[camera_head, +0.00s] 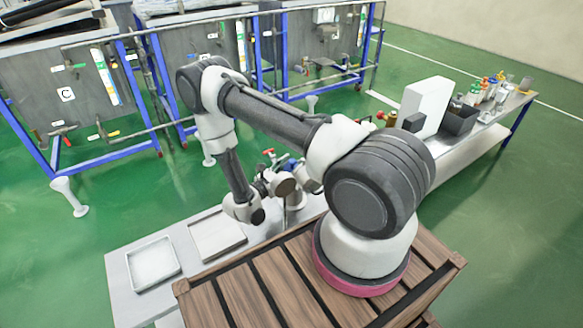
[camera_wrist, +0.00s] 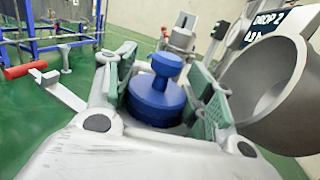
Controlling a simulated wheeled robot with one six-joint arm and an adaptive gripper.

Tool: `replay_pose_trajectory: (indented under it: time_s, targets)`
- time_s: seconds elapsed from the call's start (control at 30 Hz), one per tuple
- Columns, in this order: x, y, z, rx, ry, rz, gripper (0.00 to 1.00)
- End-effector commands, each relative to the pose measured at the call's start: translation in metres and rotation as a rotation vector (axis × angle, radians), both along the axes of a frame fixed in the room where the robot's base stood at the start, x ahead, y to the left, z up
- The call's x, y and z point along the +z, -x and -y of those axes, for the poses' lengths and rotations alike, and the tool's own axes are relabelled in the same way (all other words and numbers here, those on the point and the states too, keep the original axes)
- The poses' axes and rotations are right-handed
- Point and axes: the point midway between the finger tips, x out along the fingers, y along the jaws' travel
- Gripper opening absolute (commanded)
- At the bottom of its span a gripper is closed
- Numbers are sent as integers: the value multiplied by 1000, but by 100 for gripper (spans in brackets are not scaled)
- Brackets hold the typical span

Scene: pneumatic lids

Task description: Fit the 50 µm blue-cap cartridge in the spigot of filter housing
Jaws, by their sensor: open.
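A blue cap with a round knob (camera_wrist: 158,98) sits between the fingers of my gripper (camera_wrist: 166,75) in the wrist view. The fingers with green pads stand open on either side of it. I cannot tell whether they touch it. The cartridge body below the cap is hidden, and no size mark is readable. A grey metal fitting (camera_wrist: 182,37) stands behind the cap; I cannot tell if it is the filter housing. In the head view my gripper (camera_head: 275,187) is low over the bench, partly hidden by my arm, and a small blue part (camera_head: 291,166) shows beside it.
A large open grey cylinder (camera_wrist: 268,82) stands close to the right finger, under a "DROP 2" sign (camera_wrist: 268,22). A red-handled lever (camera_wrist: 27,70) is at left. Bottles (camera_head: 487,87) and a white panel (camera_head: 427,100) stand at right.

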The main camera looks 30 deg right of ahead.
Motion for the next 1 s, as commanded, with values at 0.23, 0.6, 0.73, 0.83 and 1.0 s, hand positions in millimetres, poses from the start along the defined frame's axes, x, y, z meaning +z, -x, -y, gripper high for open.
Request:
replay_pose_trajectory:
  time_s: [0.23,0.6,0.73,0.83,1.0]
  targets:
    - [-9,7,-37,17,-20,0,72]
    - [-4,21,-77,7,-5,4,76]
    - [-3,22,-78,4,-3,4,76]
    - [-3,22,-78,2,-2,4,76]
    - [-2,22,-77,2,-2,4,76]
